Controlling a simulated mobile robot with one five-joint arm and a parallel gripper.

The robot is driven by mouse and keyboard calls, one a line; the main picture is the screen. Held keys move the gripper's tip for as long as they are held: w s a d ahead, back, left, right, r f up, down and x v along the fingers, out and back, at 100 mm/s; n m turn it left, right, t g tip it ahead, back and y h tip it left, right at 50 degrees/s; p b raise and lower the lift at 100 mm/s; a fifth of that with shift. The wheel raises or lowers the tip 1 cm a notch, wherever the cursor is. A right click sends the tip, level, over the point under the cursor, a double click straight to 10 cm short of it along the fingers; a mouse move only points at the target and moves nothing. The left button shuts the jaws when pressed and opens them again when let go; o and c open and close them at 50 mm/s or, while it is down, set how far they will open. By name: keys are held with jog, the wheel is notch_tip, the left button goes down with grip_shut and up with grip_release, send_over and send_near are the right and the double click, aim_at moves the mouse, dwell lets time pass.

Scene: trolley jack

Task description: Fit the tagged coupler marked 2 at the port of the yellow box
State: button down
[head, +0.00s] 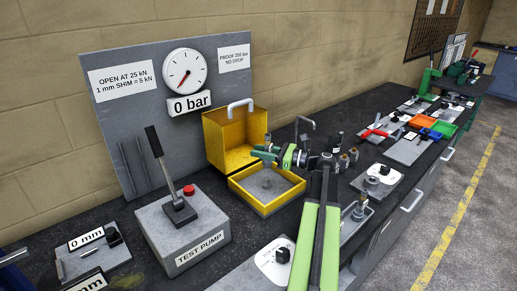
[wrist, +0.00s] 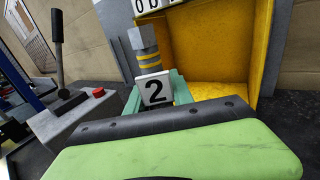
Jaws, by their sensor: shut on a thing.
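The coupler (wrist: 147,60) is a grey cylinder with yellow bands, a squared grey top and a white tag reading 2 (wrist: 154,90). My gripper (wrist: 155,86) is shut on it, with teal fingers at both sides of the tag. In the head view my gripper (head: 272,154) hangs above the front tray of the yellow box; the coupler is hard to make out there. The yellow box (head: 222,130) stands open, with a raised back part and a low front tray (head: 262,206).
The test pump (head: 185,235) with its upright lever (head: 154,142) stands left of the box. The gauge board (head: 120,115) reads 0 bar. Several small fittings (head: 348,160) stand right of my gripper, and trays and tools fill the bench beyond.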

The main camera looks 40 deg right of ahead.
jog(key=shift+w+a, duration=0.1)
jog(key=shift+w, duration=0.1)
notch_tip(320, 180, down, 6)
jog(key=b, duration=0.6)
jog(key=shift+s, duration=0.15)
jog(key=shift+f+b, duration=1.7)
dwell(1.1)
jog(key=c, duration=1)
grip_release()
jog(key=shift+r, duration=0.15)
